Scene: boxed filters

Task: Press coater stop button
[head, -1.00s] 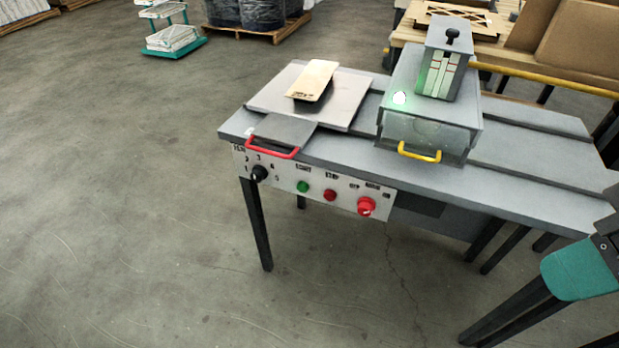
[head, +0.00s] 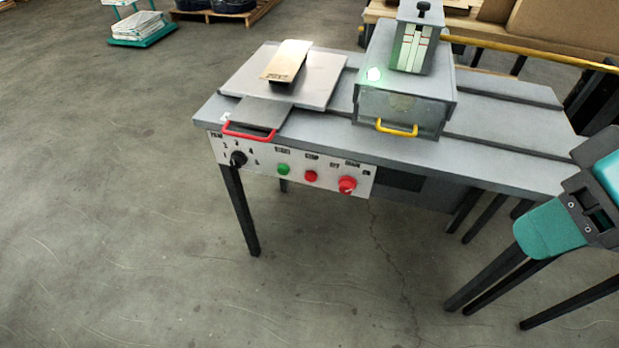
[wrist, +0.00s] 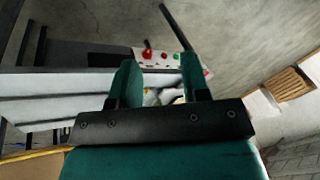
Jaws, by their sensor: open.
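The coater's white control panel (head: 262,167) is on the front of the grey bench. The red stop button (head: 311,176) sits between the green button (head: 283,169) and a larger red knob (head: 347,185). In the wrist view the panel appears upside down, with the stop button (wrist: 164,56) seen small between my fingers. My gripper (wrist: 160,68) is open and empty, its two teal fingers apart, pointing toward the panel from some distance. In the head view, its teal and dark parts are at the right edge, right of the panel and not touching it.
A black selector knob (head: 238,159) is at the panel's left end. A red handle (head: 249,134) and a yellow handle (head: 396,129) stick out above the bench's front edge. The grey coater box (head: 404,95) stands on the bench. The floor before the panel is clear.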

